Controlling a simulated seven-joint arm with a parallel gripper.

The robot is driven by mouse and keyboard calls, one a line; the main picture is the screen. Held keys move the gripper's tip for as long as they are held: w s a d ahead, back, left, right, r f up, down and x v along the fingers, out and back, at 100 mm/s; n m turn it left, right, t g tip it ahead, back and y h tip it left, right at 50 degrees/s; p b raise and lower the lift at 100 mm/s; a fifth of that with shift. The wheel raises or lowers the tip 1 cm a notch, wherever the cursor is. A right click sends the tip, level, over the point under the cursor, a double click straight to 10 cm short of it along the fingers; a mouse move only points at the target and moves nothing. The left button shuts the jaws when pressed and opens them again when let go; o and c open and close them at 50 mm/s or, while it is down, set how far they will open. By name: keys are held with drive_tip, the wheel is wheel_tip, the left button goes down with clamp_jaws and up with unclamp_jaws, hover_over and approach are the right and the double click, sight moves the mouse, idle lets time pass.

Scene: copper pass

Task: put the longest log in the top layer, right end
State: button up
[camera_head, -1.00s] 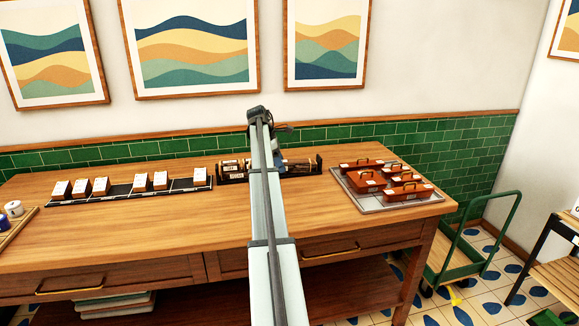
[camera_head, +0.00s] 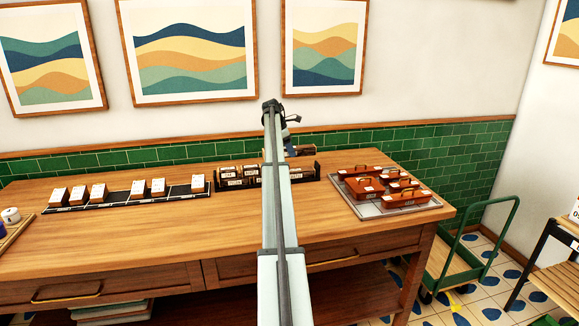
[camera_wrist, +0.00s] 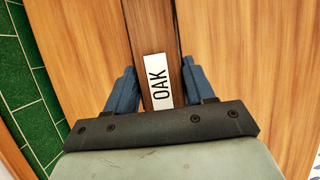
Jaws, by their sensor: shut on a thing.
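My gripper (camera_wrist: 159,67) has blue fingers and is shut on a brown wooden log (camera_wrist: 150,25) in the wrist view. A white label on the log reads OAK. In the head view my gripper (camera_head: 291,150) is mostly behind my arm, over the dark log rack (camera_head: 318,169). A brown piece beside it, likely the held log (camera_head: 305,150), shows above the rack's right part. Several labelled logs (camera_head: 229,176) lie in the rack left of my arm. My arm hides the rack's middle, and the layers at its right end are hard to make out.
A black strip (camera_head: 120,197) with several labelled blocks lies left of the rack. A grey tray (camera_head: 372,210) of orange-brown toolbox-like cases stands to the right. The front of the wooden table (camera_head: 160,235) is clear. A green-tiled wall (camera_head: 430,160) stands close behind.

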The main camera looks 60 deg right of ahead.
sight(293, 170)
drive_tip(key=shift+f, duration=3.5)
drive_tip(key=shift+f, duration=0.15)
drive_tip(key=o, duration=1.3)
drive_tip(key=shift+c, duration=0.2)
drive_tip(key=v, duration=1.2)
drive_tip(key=shift+r, duration=0.2)
drive_tip(key=shift+s, duration=0.1)
